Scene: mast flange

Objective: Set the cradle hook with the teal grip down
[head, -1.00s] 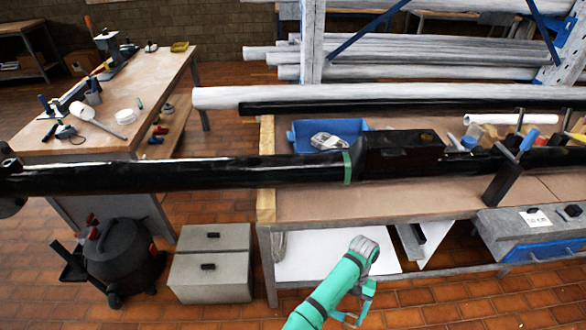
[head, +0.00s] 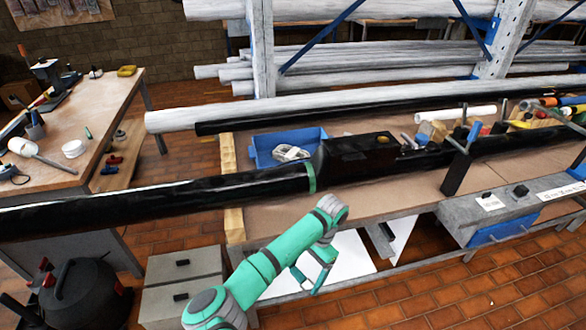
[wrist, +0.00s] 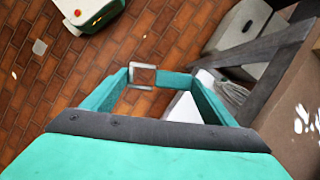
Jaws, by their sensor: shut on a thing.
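My gripper (head: 308,283) is low in front of the workbench, below the long black pipe (head: 250,185). In the wrist view its teal fingers (wrist: 142,84) come together around a small light-grey, square-bent piece (wrist: 142,64), which I take to be the cradle hook. A short teal part beside it may be its grip, but it blends with the teal fingers. The held piece is over the brick floor, clear of the bench top. In the head view it is too small to tell from the fingers.
The workbench (head: 270,222) carries a blue bin (head: 262,150), a dark box (head: 350,157) and a dark upright clamp (head: 455,172). A white panel (head: 345,262) lies under the bench. Grey drawers (head: 180,265) and a black vacuum (head: 85,298) stand left. Brick floor (head: 430,290) is open in front.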

